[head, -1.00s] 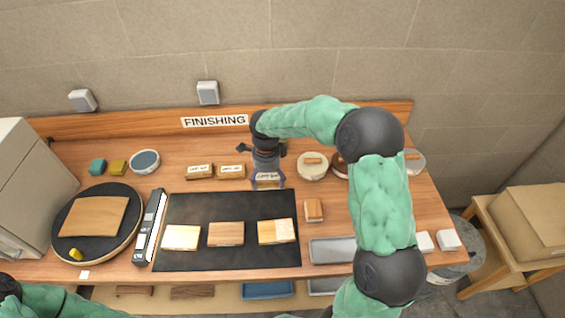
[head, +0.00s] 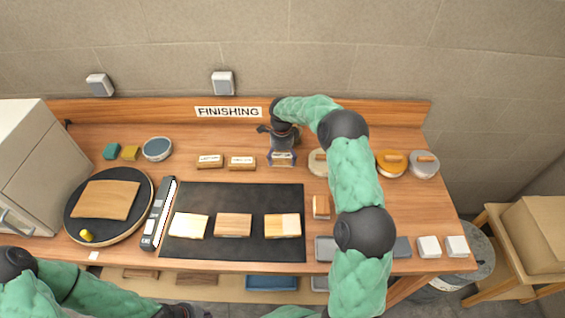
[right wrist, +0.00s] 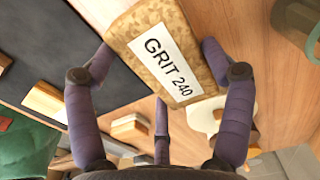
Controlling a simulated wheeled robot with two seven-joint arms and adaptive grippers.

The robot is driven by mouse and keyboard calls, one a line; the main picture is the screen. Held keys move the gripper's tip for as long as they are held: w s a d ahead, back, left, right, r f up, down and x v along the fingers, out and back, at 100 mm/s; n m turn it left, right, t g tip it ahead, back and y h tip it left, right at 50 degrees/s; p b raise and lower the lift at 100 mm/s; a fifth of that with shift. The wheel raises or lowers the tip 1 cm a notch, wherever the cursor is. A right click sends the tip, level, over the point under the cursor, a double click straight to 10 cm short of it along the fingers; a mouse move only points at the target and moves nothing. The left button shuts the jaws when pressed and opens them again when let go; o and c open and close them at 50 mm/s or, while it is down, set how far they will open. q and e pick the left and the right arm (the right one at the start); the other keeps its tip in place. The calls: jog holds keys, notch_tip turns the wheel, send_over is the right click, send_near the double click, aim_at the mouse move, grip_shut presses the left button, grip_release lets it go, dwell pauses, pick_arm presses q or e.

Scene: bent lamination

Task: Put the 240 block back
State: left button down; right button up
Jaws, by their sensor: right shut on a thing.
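The 240 block is a tan sanding block with a white "GRIT 240" label, large in the right wrist view (right wrist: 168,52). My right gripper (head: 282,155) is shut on it, with fingers on both sides in the wrist view. In the head view the block (head: 282,160) is at the right end of a row with two similar labelled blocks (head: 210,161) (head: 242,163), below the FINISHING sign. I cannot tell whether it touches the bench. At bottom left, my left arm shows, with a dark end (head: 173,311) cut off by the frame edge.
A dark mat (head: 240,248) with three wooden pieces lies in front. A small wooden-topped block (head: 321,207) stands right of the mat. A round turntable (head: 75,222) and a bowl (head: 157,149) are at left.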

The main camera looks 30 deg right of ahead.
aim_at(282, 162)
jog(key=shift+w+d+f, duration=0.3)
jog(key=shift+w+f, duration=0.05)
jog(key=shift+f, duration=0.15)
jog(key=shift+w+f, duration=0.1)
jog(key=shift+f, duration=1.5)
jog(key=shift+f, duration=0.1)
jog(key=shift+f, duration=0.15)
jog(key=o, duration=1)
notch_tip(282, 162, up, 12)
jog(key=shift+r, duration=0.25)
